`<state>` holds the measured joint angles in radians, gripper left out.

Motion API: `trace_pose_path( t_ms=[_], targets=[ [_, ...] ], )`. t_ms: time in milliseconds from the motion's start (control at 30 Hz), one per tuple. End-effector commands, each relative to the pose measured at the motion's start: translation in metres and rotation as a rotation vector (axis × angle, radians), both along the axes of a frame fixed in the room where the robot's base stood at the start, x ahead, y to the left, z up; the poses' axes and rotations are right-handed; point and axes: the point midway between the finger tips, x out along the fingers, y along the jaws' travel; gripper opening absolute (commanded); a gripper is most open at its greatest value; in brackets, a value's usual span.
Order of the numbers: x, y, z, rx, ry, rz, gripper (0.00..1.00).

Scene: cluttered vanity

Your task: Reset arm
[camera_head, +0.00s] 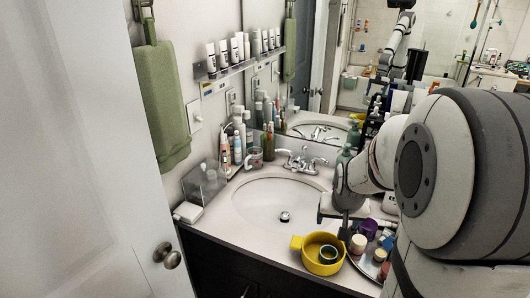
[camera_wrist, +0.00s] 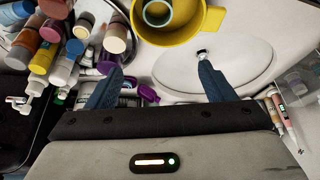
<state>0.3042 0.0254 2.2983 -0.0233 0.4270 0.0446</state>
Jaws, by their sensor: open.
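My gripper (camera_wrist: 155,84) shows in the wrist view with its two blue-grey fingers spread wide apart and nothing between them. In the head view my gripper (camera_head: 343,222) hangs over the right side of the vanity counter, partly hidden by my own arm. A yellow pan-like bowl (camera_head: 322,268) with a small teal-rimmed cup (camera_head: 328,254) inside sits on the counter below and in front of it. The yellow bowl (camera_wrist: 196,38) and cup (camera_wrist: 158,10) also show beyond the fingertips in the wrist view.
The sink (camera_head: 268,207) lies left of my gripper, with a faucet (camera_head: 300,161) behind it. Several bottles crowd a tray at right, including a purple item (camera_head: 368,229). A clear box (camera_head: 205,180) stands at the left. A white door (camera_head: 80,150) fills the left side.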

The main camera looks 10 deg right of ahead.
Motion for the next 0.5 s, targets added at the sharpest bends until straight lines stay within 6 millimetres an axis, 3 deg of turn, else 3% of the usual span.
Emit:
trace_pose_path(
  t_ms=[167, 300, 500],
  targets=[
    [-0.021, 0.029, 0.024, 0.001, 0.006, 0.057, 0.76],
    [-0.061, 0.069, 0.050, 0.005, 0.028, 0.145, 0.76],
    [-0.122, 0.111, 0.074, 0.008, 0.064, 0.262, 0.76]
  ],
)
